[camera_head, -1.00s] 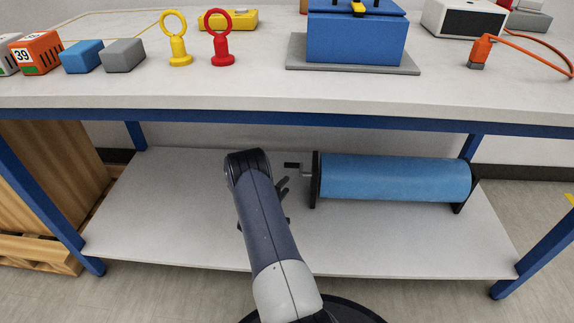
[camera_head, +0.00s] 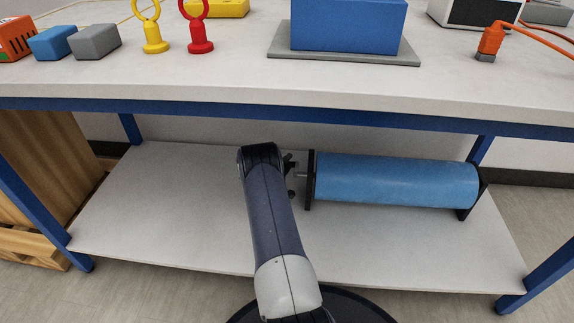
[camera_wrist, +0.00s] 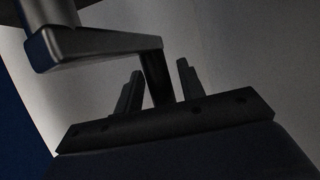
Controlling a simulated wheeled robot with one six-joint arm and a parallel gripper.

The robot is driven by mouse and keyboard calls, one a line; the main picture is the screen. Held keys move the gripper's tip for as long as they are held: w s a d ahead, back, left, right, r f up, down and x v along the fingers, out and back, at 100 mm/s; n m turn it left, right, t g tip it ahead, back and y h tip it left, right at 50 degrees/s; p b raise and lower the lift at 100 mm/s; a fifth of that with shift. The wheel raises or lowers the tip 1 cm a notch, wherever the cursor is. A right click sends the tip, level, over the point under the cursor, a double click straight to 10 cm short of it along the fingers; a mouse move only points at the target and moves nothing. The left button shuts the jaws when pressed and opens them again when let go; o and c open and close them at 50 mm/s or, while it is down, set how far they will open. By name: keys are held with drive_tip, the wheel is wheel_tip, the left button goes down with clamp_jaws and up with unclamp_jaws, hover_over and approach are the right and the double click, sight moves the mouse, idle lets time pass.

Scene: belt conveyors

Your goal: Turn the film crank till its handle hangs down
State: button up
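The blue film roll (camera_head: 395,180) lies on its black stand on the lower shelf, right of my arm. Its crank (camera_head: 301,175) is at the left end, mostly hidden by my gripper (camera_head: 291,179) in the head view. In the wrist view the dark crank arm (camera_wrist: 100,48) runs sideways, and its handle (camera_wrist: 156,75) sticks out from the arm's end toward my gripper. My gripper (camera_wrist: 158,85) has its fingers apart, one on each side of the handle. A gap shows at the right finger; contact at the left finger is unclear.
The white tabletop (camera_head: 230,85) overhangs the lower shelf (camera_head: 160,210), with a blue front rail (camera_head: 220,108). The shelf is clear left of my arm. Blue table legs stand at both sides, and a wooden pallet (camera_head: 30,245) is at the left.

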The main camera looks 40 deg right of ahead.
clamp_jaws()
drive_tip(key=shift+f+y, duration=0.1)
drive_tip(key=shift+y, duration=0.2)
idle(0.3)
drive_tip(key=shift+s+a+f+n+y+p, duration=0.15)
drive_tip(key=shift+f+n+y+p, duration=0.15)
drive_tip(key=shift+y+p, duration=0.2)
drive_tip(key=shift+s+a+f+n+g+y+p, duration=0.2)
drive_tip(key=shift+a+f+g+y+p, duration=0.1)
drive_tip(key=shift+f+g+y, duration=0.15)
drive_tip(key=shift+s+a+f+n+g+y+p, duration=0.15)
drive_tip(key=shift+f+n+g+y+p, duration=0.15)
drive_tip(key=shift+y, duration=0.25)
drive_tip(key=shift+s+a+f+g+y+p, duration=0.25)
drive_tip(key=shift+a+f+g+y+p, duration=0.25)
drive_tip(key=shift+y, duration=0.5)
drive_tip(key=s+a+f+g+y+p, duration=0.1)
drive_tip(key=y, duration=0.1)
drive_tip(key=a+n+g+y+p, duration=0.1)
drive_tip(key=p, duration=0.1)
drive_tip(key=shift+s+f+y, duration=0.35)
drive_tip(key=shift+s+y, duration=0.05)
drive_tip(key=shift+s+a+f+n+g+y, duration=0.25)
drive_tip(key=shift+s+a+n+g+y, duration=0.35)
drive_tip(key=shift+a+g+y, duration=0.4)
drive_tip(key=shift+s+d, duration=0.1)
drive_tip(key=shift+s, duration=0.05)
